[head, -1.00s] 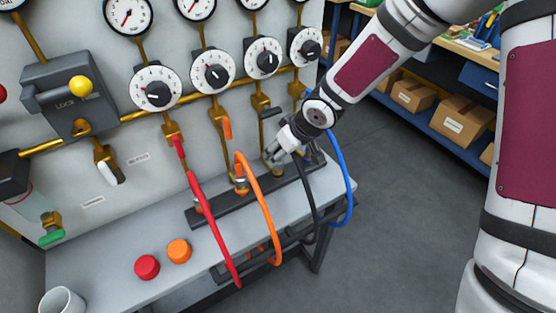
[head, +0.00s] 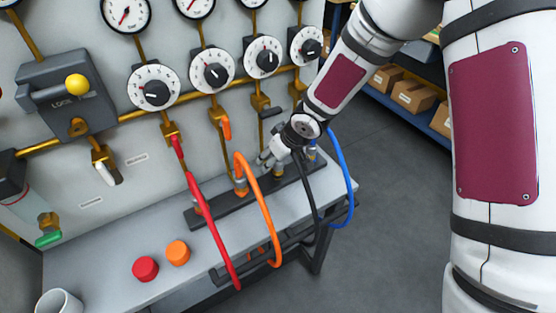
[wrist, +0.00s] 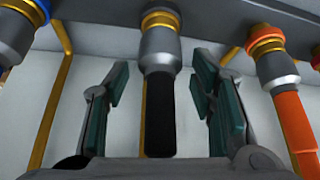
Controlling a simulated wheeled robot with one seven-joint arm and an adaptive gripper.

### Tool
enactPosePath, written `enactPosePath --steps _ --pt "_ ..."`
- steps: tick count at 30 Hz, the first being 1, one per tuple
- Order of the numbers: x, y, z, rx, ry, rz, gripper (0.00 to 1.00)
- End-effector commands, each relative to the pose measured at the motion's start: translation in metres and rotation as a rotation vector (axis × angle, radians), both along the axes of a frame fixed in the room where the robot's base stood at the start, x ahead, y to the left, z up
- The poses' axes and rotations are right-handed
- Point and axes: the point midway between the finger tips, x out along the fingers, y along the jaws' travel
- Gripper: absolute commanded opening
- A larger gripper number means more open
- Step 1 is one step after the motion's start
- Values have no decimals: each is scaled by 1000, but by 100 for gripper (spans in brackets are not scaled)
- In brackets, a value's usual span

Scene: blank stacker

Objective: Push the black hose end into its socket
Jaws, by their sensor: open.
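The black hose end (wrist: 160,105) is in the middle of the wrist view, with a grey collar and a gold ring against a dark rail. My gripper (wrist: 160,80) is open, one finger on each side of the hose end, with gaps to both. The black hose (head: 310,195) bends down over the bench front.
An orange hose (head: 265,200) and a blue hose (head: 343,175) flank the black one closely. Red (head: 145,268) and orange (head: 177,252) caps and a cup (head: 60,303) stand on the bench at left.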

Motion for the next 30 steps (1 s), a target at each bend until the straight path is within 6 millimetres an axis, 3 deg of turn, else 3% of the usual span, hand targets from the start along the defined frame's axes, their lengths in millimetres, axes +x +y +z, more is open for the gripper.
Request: enactPosePath --steps 6,12,13,30 --pt "0 0 0 0 0 0 48" --pt "0 0 0 0 0 0 3" --pt "0 0 0 0 0 0 0" --pt "0 0 9 2 -1 -2 0"
